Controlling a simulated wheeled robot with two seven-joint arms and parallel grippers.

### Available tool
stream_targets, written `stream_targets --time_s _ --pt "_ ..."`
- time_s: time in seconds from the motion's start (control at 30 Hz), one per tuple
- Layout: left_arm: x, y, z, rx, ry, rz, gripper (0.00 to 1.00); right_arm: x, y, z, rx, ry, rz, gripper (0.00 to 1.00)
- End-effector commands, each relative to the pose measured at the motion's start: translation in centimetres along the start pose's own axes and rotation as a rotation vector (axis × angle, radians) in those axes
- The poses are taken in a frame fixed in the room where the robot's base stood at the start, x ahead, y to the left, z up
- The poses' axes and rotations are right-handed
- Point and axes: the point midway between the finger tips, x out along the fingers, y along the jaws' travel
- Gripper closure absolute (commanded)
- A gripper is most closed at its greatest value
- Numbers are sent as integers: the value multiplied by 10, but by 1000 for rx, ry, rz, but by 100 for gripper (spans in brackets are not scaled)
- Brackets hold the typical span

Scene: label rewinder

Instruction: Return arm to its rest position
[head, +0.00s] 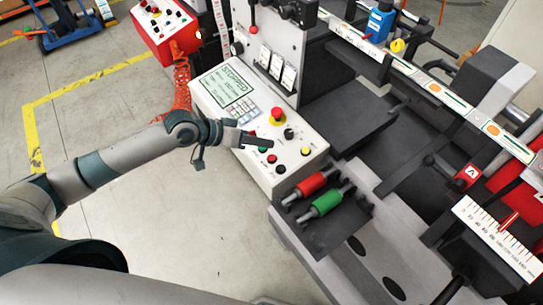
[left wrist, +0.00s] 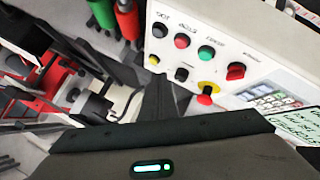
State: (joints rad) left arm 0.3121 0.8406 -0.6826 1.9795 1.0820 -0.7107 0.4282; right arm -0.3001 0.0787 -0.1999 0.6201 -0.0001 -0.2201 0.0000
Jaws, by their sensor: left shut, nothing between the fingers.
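My left arm (head: 125,155) comes in from the left and reaches across to the machine's control panel (head: 308,155). My left gripper (head: 257,140) is shut and empty, with its dark fingers over the panel near its coloured buttons. I cannot tell whether the fingertips touch the panel. In the left wrist view the dark shut fingers (left wrist: 160,98) point at the panel, beside the red emergency knob with yellow base (left wrist: 206,93). That knob also shows in the head view (head: 277,116), just above the gripper. My right gripper is not in view.
A panel screen (head: 226,84) shows green text. Red (head: 309,184) and green (head: 326,202) rollers lie on a dark tray below the panel. A red control box (head: 163,28) with an orange coiled cable stands behind. Floor at left is open, marked with yellow tape (head: 90,75).

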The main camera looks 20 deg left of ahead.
Motion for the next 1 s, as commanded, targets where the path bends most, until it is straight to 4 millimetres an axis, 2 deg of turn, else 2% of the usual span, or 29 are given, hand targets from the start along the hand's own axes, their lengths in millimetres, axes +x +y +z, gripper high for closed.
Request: stream_targets --time_s 0.5,0.67,0.83,1.0 --pt "0 0 0 1 0 0 100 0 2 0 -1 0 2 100" --pt "4 5 9 14 -10 0 100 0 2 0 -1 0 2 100" --pt "15 22 39 69 -37 -6 100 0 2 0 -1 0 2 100" --pt "24 43 87 149 -71 -47 100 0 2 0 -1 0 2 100"
